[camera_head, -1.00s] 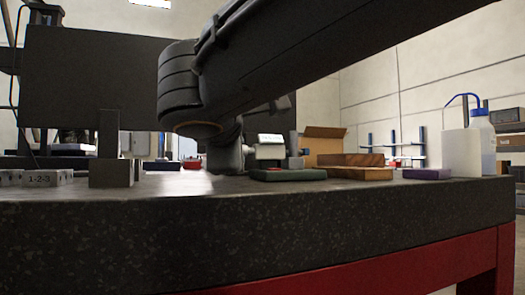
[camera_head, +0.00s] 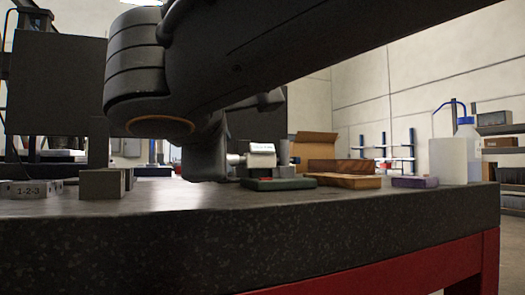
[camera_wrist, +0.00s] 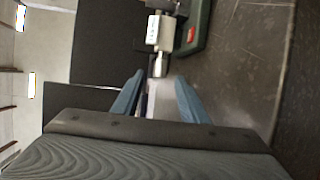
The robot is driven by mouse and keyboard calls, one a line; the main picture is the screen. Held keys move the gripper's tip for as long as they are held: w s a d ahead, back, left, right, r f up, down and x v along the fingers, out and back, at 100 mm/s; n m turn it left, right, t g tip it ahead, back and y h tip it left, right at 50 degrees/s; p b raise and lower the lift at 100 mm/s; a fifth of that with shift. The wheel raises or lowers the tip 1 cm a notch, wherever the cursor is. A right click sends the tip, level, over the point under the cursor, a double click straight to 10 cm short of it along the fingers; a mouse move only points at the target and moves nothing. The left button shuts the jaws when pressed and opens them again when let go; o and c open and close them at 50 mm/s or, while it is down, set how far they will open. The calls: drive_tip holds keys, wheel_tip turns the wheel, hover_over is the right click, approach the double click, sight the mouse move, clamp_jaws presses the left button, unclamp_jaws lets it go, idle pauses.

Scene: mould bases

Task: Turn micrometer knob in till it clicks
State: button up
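The micrometer (camera_head: 262,156) stands on a dark green base (camera_head: 278,184) on the stone table. In the wrist view it is sideways near the top, with its light display body (camera_wrist: 153,31) and green base (camera_wrist: 203,22). Its silver knob end (camera_wrist: 159,66) points toward my gripper (camera_wrist: 158,92). My gripper is open, with two blue-grey fingers apart and nothing seen held between them. The knob lies just beyond the fingertips, roughly in line with the gap; I see no contact. In the head view my fingers are hidden behind my arm.
Wooden blocks (camera_head: 345,181), a purple block (camera_head: 415,182) and a white container (camera_head: 455,161) stand to the right. Grey blocks (camera_head: 102,184) and a 1-2-3 block (camera_head: 30,189) lie to the left. The table front is clear.

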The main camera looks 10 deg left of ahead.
drive_tip(key=shift+s+d+r, duration=0.1)
drive_tip(key=shift+s, duration=0.6)
wheel_tip(320, 180, up, 2)
drive_tip(key=w+a+r+h+p, duration=0.1)
drive_tip(key=p, duration=0.5)
drive_tip(key=n+g+h+p, duration=0.35)
drive_tip(key=g+p, duration=0.75)
drive_tip(key=p, duration=3.1)
approach(229, 160)
drive_tip(key=shift+w+a+r+h, duration=0.35)
drive_tip(key=shift+w+a, duration=0.25)
drive_tip(key=shift+a, duration=0.1)
drive_tip(key=shift+p+x, duration=1.6)
drive_tip(key=shift+x, duration=2.5)
